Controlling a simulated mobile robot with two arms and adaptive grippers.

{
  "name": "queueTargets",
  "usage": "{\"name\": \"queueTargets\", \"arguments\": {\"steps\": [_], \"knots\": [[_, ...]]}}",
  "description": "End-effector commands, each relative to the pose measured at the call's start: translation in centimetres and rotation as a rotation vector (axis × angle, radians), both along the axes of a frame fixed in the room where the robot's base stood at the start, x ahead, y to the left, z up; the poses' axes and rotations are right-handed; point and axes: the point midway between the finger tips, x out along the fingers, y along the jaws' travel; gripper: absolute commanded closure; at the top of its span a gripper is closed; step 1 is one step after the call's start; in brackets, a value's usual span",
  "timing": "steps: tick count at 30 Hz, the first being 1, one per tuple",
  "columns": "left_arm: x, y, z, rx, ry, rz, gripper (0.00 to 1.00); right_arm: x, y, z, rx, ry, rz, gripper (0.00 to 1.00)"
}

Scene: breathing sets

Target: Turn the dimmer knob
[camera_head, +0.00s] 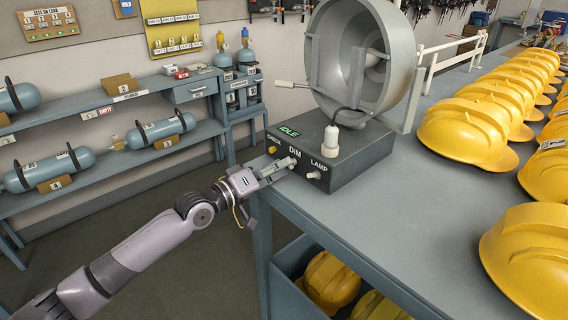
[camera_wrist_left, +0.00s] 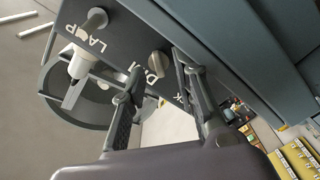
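The dimmer knob (camera_wrist_left: 158,64) is a small grey knob beside the letters DIM on the front of a dark control box (camera_head: 345,160). In the head view my left gripper (camera_head: 291,160) is at the box front, just below the DIM label, and largely covers the knob. In the left wrist view the two dark fingers of my left gripper (camera_wrist_left: 158,66) are apart, with the knob between their tips. Gaps seem to show on both sides of it, so contact cannot be told. My right gripper is not in view.
A LAMP knob (camera_head: 314,174) and a yellow CHECK knob (camera_head: 272,150) flank DIM. A green IDLE sign (camera_head: 289,132), white bulb-like part (camera_head: 330,142) and big grey dome (camera_head: 362,60) are above. Yellow helmets (camera_head: 465,132) line the bench (camera_head: 420,215). Blue cylinders (camera_head: 160,130) lie on left shelves.

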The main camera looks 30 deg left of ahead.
Motion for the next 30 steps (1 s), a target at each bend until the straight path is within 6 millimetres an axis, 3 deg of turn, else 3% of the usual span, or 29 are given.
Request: {"name": "queueTargets", "arguments": {"steps": [6,16,28,30], "knots": [[1.6,-0.7,0.0,0.0,0.0,0.0,0.72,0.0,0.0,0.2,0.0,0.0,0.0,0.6],[1.8,-0.8,0.0,0.0,0.001,-0.001,0.73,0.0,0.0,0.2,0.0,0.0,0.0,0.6],[1.8,-0.8,0.0,0.0,0.001,-0.001,1.0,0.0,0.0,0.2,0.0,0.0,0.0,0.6],[1.8,-0.8,0.0,0.0,0.001,-0.001,1.0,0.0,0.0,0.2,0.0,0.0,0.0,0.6]]}}
